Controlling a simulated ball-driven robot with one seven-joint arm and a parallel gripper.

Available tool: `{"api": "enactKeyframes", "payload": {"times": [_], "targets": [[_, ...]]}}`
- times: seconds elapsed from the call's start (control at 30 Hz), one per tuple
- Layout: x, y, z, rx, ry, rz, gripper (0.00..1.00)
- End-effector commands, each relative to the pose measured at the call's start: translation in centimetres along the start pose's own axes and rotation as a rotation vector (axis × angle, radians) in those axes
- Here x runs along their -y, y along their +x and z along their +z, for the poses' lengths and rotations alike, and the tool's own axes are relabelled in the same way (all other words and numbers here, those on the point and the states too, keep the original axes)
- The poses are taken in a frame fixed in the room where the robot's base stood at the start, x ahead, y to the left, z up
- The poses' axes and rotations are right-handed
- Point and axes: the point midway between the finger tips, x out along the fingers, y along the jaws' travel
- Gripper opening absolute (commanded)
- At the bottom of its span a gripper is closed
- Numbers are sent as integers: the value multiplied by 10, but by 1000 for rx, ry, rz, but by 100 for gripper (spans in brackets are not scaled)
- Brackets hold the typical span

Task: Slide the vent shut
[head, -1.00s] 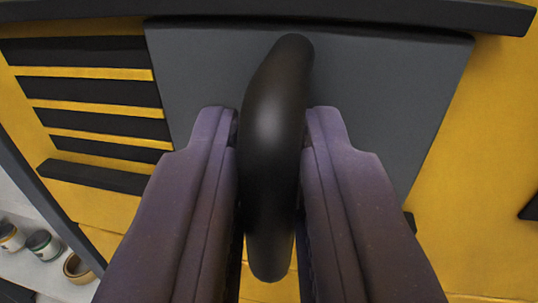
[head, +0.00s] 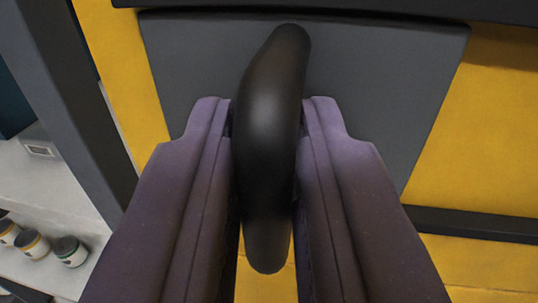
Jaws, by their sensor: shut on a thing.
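The vent's sliding plate (head: 390,90) is a flat grey panel on a yellow wall, filling the upper middle of the view. A black curved handle (head: 268,115) stands out from it. My gripper (head: 268,120) has its two purple-grey fingers on either side of the handle and is shut on it. No dark vent slots show now; the wall left of the plate is plain yellow. The lower part of the plate is hidden behind my fingers.
A dark rail (head: 400,8) runs along the plate's top, and a dark bar (head: 475,224) lies at the lower right. A grey post (head: 75,110) stands at the left. Beyond it, several small jars (head: 70,251) sit on a pale surface.

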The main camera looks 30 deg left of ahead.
Motion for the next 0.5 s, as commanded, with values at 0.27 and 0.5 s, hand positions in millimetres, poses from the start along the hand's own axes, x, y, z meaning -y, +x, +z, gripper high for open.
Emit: {"api": "enactKeyframes", "payload": {"times": [0.27, 0.5], "targets": [[3, 0, -1, -1, 0, -7, 35], [2, 0, -1, 0, 0, -5, 35]]}}
